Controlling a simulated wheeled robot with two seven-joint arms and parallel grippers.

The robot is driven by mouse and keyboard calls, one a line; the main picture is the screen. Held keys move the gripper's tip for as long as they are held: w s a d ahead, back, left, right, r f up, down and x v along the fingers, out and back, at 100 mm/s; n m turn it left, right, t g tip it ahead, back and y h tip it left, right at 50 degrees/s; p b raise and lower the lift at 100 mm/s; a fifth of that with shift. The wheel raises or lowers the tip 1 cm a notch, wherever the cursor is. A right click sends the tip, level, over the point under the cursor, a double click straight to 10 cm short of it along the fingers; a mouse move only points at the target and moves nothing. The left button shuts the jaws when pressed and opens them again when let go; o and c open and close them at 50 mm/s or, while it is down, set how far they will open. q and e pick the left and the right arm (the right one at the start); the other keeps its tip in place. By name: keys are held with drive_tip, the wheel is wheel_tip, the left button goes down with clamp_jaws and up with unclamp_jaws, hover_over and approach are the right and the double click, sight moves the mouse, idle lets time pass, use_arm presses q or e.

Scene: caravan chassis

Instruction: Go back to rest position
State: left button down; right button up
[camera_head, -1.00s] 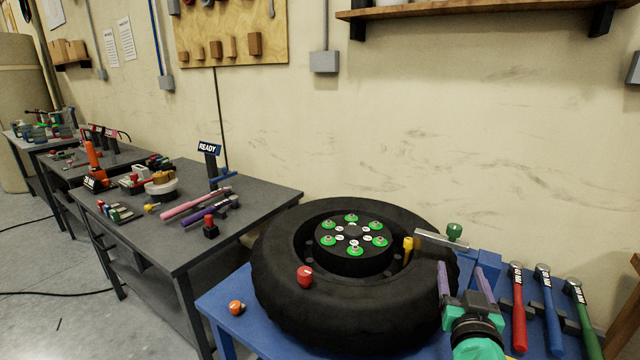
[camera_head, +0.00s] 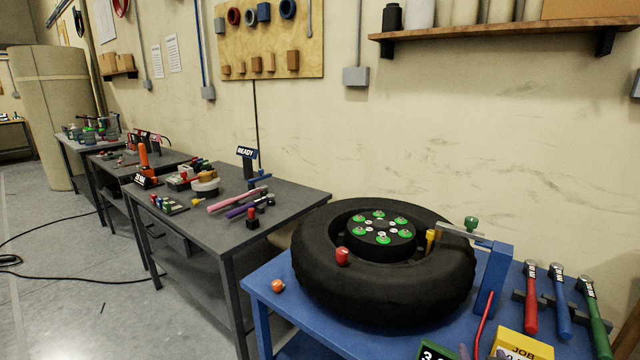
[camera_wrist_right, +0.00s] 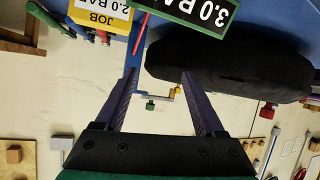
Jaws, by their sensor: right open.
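My right gripper shows only as purple fingertips at the bottom edge of the head view (camera_head: 482,352), in front of the blue table (camera_head: 270,310). In the right wrist view its two purple fingers (camera_wrist_right: 158,76) stand apart with nothing held between them. Beyond them are the black tire (camera_wrist_right: 225,68), a green sign reading 3.0 BAR (camera_wrist_right: 200,14) and a yellow JOB card (camera_wrist_right: 98,14). My left gripper is not in either view.
The tire (camera_head: 330,285) lies flat on the blue table, near a blue post (camera_head: 494,280). Red (camera_head: 531,300), blue (camera_head: 560,305) and green (camera_head: 594,315) hammers lie at right. A grey workbench (camera_head: 285,205) with tools stands left. Floor is open at far left.

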drive_tip(key=s+a+f+n+g+y, duration=0.3)
drive_tip(key=s+a+f+g, duration=0.1)
drive_tip(key=s+f, duration=0.4)
drive_tip(key=s+a+f+n+g+y, duration=0.2)
drive_tip(key=s+a+f+g, duration=0.2)
drive_tip(key=s+f, duration=0.35)
drive_tip(key=s+f+g, duration=0.2)
drive_tip(key=s+f, duration=0.1)
drive_tip(key=f, duration=1.9)
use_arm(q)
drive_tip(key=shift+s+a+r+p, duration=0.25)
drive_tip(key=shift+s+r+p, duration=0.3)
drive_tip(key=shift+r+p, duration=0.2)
use_arm(e)
drive_tip(key=s+d+f, duration=0.1)
drive_tip(key=s+f, duration=0.5)
drive_tip(key=s, duration=0.2)
drive_tip(key=s+d+f, duration=0.2)
drive_tip(key=s+f, duration=0.5)
drive_tip(key=s, duration=0.1)
drive_tip(key=shift+d+n+g, duration=0.25)
drive_tip(key=shift+n+g, duration=0.05)
drive_tip(key=shift+g, duration=0.1)
